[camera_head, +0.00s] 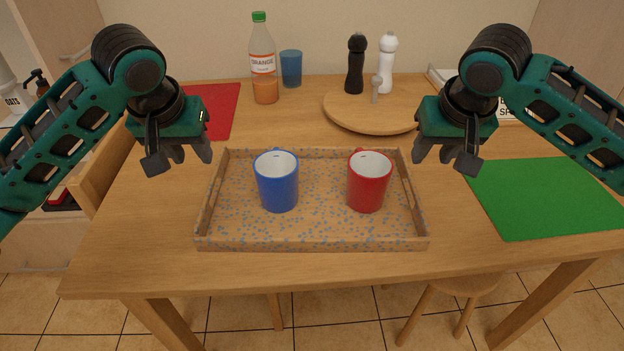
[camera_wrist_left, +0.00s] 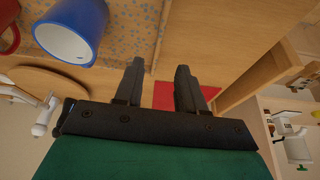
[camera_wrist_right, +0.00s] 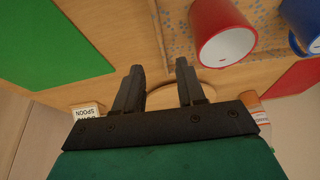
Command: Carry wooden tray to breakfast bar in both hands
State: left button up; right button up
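The wooden tray (camera_head: 315,242) lies flat on the wooden table, with blue specks on its floor and a slot in each side wall. A blue mug (camera_head: 277,183) and a red mug (camera_head: 368,183) stand upright in it. My left gripper (camera_head: 180,162) is open and empty, above and left of the tray's left wall. My right gripper (camera_head: 446,160) is open and empty, above and right of the right wall. In the left wrist view the open fingers (camera_wrist_left: 160,88) show near the tray's edge; in the right wrist view the fingers (camera_wrist_right: 157,88) also stand apart.
A red mat (camera_head: 222,112) lies at the back left and a green mat (camera_head: 545,198) at the right. Behind stand a juice bottle (camera_head: 263,62), a blue cup (camera_head: 291,68), and a round board (camera_head: 350,118) with two mills. A stool (camera_head: 462,284) is under the table.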

aim_at(211, 182)
pick_arm(q)
jog(key=shift+s+r, duration=0.1)
jog(key=shift+s, duration=0.1)
pick_arm(e)
jog(key=shift+s+r, duration=0.1)
jog(key=shift+s, duration=0.1)
